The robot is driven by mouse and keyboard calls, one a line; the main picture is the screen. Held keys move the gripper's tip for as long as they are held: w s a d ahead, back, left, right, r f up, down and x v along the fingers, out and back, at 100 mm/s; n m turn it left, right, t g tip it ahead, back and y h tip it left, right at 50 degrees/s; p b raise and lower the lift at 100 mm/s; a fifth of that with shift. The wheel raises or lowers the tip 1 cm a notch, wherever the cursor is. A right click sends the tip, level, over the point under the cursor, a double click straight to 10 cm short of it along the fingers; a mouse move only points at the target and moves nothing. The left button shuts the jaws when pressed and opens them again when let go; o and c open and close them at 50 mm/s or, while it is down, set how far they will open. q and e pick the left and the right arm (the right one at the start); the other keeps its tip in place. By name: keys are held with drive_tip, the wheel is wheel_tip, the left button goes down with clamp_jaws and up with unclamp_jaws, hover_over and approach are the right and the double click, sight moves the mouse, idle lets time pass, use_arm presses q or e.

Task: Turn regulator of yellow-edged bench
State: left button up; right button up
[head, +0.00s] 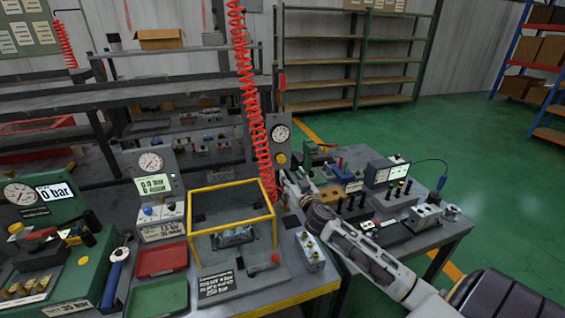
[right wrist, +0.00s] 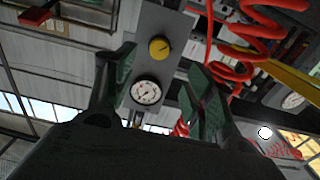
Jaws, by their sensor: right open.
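The yellow-edged bench (head: 292,301) stands in the middle of the head view. At its back right is an upright grey panel (head: 272,147) with a round gauge (head: 281,133) and a yellow regulator knob (head: 281,158) below it. My right gripper (head: 285,184) is just in front of and below the knob. In the right wrist view, the open fingers (right wrist: 161,62) frame the panel, with the yellow knob (right wrist: 159,48) near their tips and the gauge (right wrist: 146,93) between them. The gripper looks empty, with no clear contact with the knob. My left gripper is not in view.
A red coiled hose (head: 247,95) hangs close left of the panel. A yellow frame (head: 232,187) stands on the bench beside my gripper. A green bench unit (head: 62,260) is at the left, and a table with valve blocks (head: 400,228) is at the right.

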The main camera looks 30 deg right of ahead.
sight(282, 161)
drive_tip(key=shift+p+x, duration=0.65)
drive_tip(key=shift+x, duration=4.65)
drive_tip(key=shift+w+d, duration=0.2)
drive_tip(key=shift+w, duration=0.3)
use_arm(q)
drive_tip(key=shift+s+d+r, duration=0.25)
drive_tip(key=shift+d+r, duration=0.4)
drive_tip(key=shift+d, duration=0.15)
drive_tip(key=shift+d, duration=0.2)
use_arm(e)
drive_tip(key=shift+c, duration=0.3)
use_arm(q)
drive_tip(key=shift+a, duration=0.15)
use_arm(e)
drive_tip(key=c, duration=1)
